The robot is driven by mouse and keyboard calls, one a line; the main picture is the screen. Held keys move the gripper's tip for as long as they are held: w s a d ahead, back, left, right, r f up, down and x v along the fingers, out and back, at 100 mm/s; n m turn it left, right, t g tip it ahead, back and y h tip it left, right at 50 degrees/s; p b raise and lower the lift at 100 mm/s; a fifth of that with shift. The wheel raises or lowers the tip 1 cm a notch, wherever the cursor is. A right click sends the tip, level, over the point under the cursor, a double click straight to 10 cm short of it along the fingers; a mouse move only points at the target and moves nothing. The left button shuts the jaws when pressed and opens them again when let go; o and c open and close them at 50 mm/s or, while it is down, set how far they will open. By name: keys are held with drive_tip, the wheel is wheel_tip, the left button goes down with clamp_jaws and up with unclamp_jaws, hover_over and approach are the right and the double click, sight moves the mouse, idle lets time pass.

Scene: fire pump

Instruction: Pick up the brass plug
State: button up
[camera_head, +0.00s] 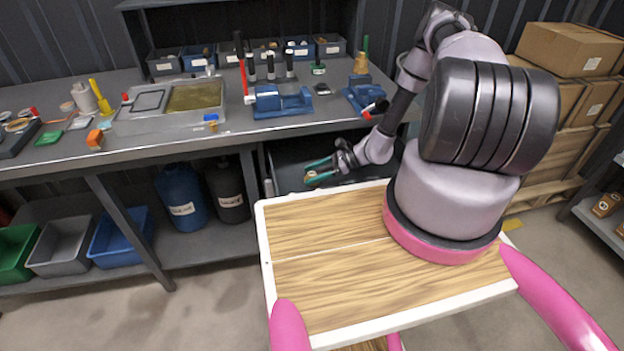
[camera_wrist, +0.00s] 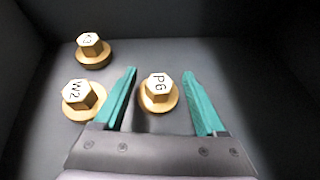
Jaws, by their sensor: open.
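My gripper (camera_wrist: 160,72) is open, its two green fingers pointing forward in the wrist view. A brass plug marked PG (camera_wrist: 157,92) stands between the fingers, with a gap to each; I cannot tell how far below them it is. A second brass plug marked W2 (camera_wrist: 83,98) stands just left of the left finger. A third brass plug (camera_wrist: 92,49) stands farther back at the left, its mark hard to read. All have hex heads on round flanges. In the head view my gripper (camera_head: 317,171) is low at the workbench front, at a dark open drawer (camera_head: 288,152).
Dark drawer walls (camera_wrist: 22,60) enclose the plugs; the floor to their right looks bare. The workbench (camera_head: 215,140) edge is above the drawer. Blue vises (camera_head: 280,103) and a metal tray (camera_head: 170,105) stand on it. My wooden deck is just in front.

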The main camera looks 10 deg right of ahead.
drive_tip(key=shift+a+f, duration=0.1)
drive_tip(key=shift+a, duration=0.05)
clamp_jaws()
